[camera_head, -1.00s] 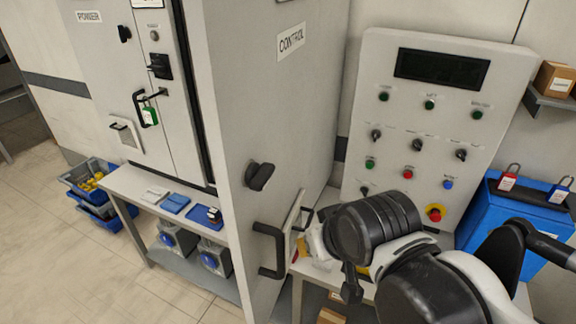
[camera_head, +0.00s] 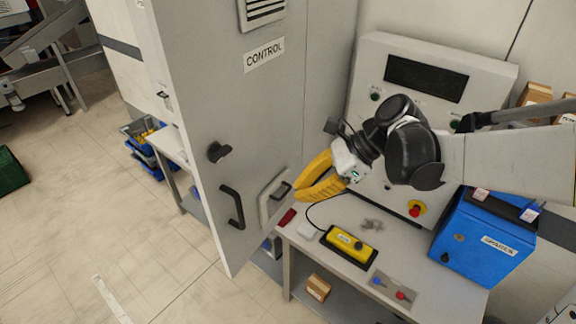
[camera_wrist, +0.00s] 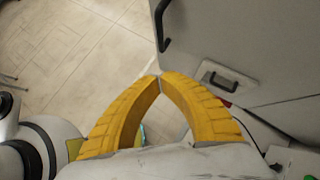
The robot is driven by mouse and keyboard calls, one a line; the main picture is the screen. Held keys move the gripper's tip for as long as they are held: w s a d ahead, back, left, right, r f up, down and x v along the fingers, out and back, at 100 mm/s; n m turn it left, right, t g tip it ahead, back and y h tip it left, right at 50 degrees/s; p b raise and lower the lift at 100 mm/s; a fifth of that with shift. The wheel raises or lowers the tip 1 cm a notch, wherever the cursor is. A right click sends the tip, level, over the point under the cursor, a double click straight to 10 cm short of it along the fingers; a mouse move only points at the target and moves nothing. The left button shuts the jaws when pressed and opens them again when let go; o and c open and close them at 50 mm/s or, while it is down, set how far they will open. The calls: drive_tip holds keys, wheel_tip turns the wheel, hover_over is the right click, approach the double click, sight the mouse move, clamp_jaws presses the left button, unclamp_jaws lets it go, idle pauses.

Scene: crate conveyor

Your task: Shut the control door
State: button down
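The control door (camera_head: 262,110) is a tall pale grey panel with a CONTROL label, a black knob (camera_head: 218,152) and a black bar handle (camera_head: 232,207). It stands out past the front of the bench, so it looks open; how wide I cannot tell. The bar handle also shows at the top of the wrist view (camera_wrist: 164,28). My gripper (camera_head: 298,192) has yellow fingers and is at the door's right side, beside a small light plate with a black pull (camera_head: 270,200). In the wrist view the fingertips (camera_wrist: 160,78) meet with nothing between them. Contact with the door cannot be told.
The bench (camera_head: 340,213) to the right holds a yellow-and-black control box (camera_head: 349,243). A sloped button panel (camera_head: 425,85) stands behind, and a blue box (camera_head: 482,240) is at right. Open tiled floor (camera_head: 90,215) lies left of the door.

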drive_tip(key=b, duration=0.2)
approach(242, 219)
drive_tip(key=shift+m, duration=0.4)
drive_tip(key=shift+x, duration=2.9)
drive_tip(key=shift+f, duration=0.1)
